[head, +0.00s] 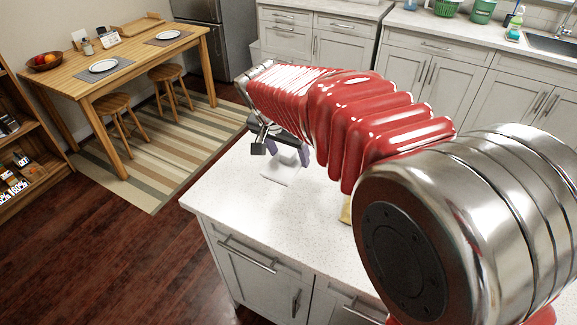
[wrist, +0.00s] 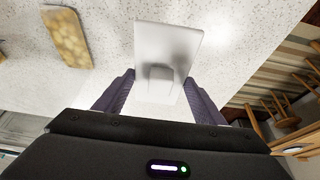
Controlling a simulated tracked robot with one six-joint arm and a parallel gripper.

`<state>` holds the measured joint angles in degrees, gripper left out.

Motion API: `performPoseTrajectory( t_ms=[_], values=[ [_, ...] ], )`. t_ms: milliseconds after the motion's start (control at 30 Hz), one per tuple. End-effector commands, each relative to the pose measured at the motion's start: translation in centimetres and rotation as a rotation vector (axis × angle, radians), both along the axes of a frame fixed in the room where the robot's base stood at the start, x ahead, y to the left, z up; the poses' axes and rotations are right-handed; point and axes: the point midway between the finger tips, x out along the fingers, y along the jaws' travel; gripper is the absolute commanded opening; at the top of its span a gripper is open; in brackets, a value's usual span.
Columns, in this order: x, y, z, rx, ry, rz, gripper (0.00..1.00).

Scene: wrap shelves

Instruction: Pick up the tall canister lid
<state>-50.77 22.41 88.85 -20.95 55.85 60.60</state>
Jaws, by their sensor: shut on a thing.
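The tall canister lid is a pale, flat rectangular piece with a small raised handle; it fills the upper middle of the wrist view (wrist: 165,38). In the head view the lid (head: 281,174) shows pale on or just above the white counter, below my gripper (head: 284,152). In the wrist view my gripper (wrist: 159,80) has its two purple fingers either side of the handle, shut on the lid. The exact finger contact is hard to make out. Whether the lid touches the counter cannot be told.
A container with yellow-brown contents (wrist: 68,36) is on the speckled counter (head: 235,195); part of it shows behind my arm in the head view (head: 346,212).

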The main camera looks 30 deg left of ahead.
Motion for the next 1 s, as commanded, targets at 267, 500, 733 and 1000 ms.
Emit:
performPoseTrajectory(
  t_ms=[267,500,733,1000],
  values=[
    [0.0,0.0,2.2,-0.001,0.000,-0.001,0.40],
    [0.0,0.0,2.2,-0.001,0.000,-0.001,0.40],
    [0.0,0.0,2.2,-0.001,0.000,-0.001,0.40],
    [0.0,-0.1,2.2,-0.001,0.000,-0.001,0.40]
  ],
)
